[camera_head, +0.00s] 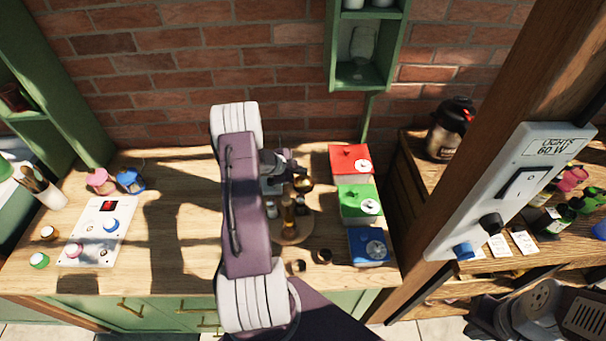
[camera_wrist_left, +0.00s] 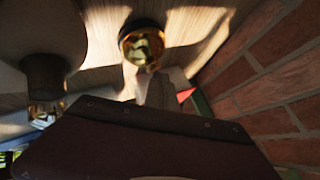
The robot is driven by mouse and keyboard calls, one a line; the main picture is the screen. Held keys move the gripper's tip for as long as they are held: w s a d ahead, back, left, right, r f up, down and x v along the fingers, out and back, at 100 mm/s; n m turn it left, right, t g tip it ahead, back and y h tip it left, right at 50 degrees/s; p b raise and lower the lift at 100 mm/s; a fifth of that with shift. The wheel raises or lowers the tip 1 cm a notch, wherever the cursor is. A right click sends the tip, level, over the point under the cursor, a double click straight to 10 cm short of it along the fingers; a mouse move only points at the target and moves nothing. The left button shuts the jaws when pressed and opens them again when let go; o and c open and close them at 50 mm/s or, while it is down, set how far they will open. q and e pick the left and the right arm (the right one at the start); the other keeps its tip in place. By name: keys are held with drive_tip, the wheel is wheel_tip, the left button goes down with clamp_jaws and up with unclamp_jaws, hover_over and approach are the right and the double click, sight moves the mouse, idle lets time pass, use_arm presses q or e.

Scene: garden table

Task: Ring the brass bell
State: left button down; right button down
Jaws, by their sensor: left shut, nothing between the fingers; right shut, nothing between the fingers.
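The brass bell (camera_head: 304,184) is a small round golden shape on the wooden table, just right of my left gripper. It also shows in the left wrist view (camera_wrist_left: 142,46), round and shiny, just beyond the fingertips. My left gripper (camera_head: 288,172) is shut and empty, partly hidden behind my purple arm link. Its grey fingers (camera_wrist_left: 160,92) reach toward the bell in the wrist view; I cannot tell whether they touch it. My right gripper (camera_head: 484,316) is shut and empty at the lower right, away from the bell, only partly in the picture.
A round wooden tray (camera_head: 298,236) with a tall brown bottle-like mill (camera_head: 289,208) stands in front of the bell. Red (camera_head: 350,160), green (camera_head: 357,202) and blue (camera_head: 368,246) boxes line the right. A white button panel (camera_head: 97,232) lies left. A brick wall is behind.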

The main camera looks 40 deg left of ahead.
sight(301, 176)
use_arm(q)
drive_tip(key=shift+r+p, duration=0.5)
drive_tip(key=shift+p, duration=0.05)
drive_tip(key=shift+r, duration=0.15)
wheel_tip(301, 176, up, 6)
drive_tip(key=p, duration=0.6)
